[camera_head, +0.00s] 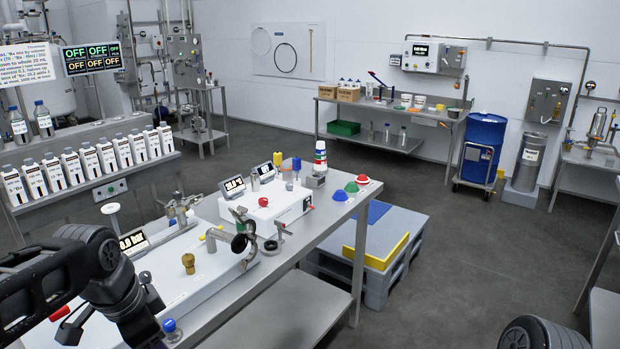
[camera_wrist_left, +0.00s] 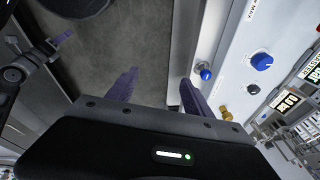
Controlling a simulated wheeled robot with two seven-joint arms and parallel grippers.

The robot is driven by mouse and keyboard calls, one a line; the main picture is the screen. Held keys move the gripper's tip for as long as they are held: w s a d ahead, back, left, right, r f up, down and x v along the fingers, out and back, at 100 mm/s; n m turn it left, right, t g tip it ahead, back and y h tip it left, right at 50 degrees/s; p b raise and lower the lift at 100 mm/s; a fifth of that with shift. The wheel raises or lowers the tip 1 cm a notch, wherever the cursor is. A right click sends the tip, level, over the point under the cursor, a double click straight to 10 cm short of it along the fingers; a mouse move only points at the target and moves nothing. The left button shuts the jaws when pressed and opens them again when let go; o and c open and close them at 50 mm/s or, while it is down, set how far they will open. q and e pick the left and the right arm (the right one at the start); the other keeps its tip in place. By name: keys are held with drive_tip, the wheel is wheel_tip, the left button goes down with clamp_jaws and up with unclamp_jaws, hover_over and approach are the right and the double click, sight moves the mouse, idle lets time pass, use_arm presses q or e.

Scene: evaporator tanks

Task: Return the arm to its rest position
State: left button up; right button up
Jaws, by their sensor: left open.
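My left arm (camera_head: 105,285) comes in at the lower left of the head view, over the near left end of the steel bench (camera_head: 330,232). Its dark wrist hides part of that end. In the left wrist view the left gripper (camera_wrist_left: 158,93) has its two purple fingers spread apart, with nothing between them. The right finger is close to the white panel of the bench unit with a blue knob (camera_wrist_left: 262,61), and I cannot tell whether they touch. Grey floor shows behind the left finger.
A brass fitting (camera_head: 188,263) and a curved metal pipe (camera_head: 239,243) stand on the white unit near my left arm. White bottles (camera_head: 90,160) line a shelf at the left. A pallet (camera_head: 375,265) is right of the bench. Open floor (camera_head: 470,250) lies farther right.

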use_arm(q)
drive_tip(key=w+d+f+n+t+h, duration=0.2)
drive_tip(key=w+d+f+n, duration=0.2)
drive_tip(key=w+d+f, duration=0.4)
drive_tip(key=s+d+f+n, duration=0.1)
drive_tip(key=d+f+n, duration=0.3)
drive_tip(key=f, duration=0.9)
drive_tip(key=s+d+f+n+g, duration=0.1)
drive_tip(key=s+d+f+g, duration=0.1)
drive_tip(key=s+f, duration=0.8)
drive_tip(key=s+d+f+n+g+h, duration=0.1)
drive_tip(key=s+d+f, duration=0.4)
drive_tip(key=s+f, duration=0.6)
drive_tip(key=shift+s+d+f+n+g, duration=0.2)
drive_tip(key=shift+s+n+g, duration=0.55)
drive_tip(key=shift+s, duration=0.3)
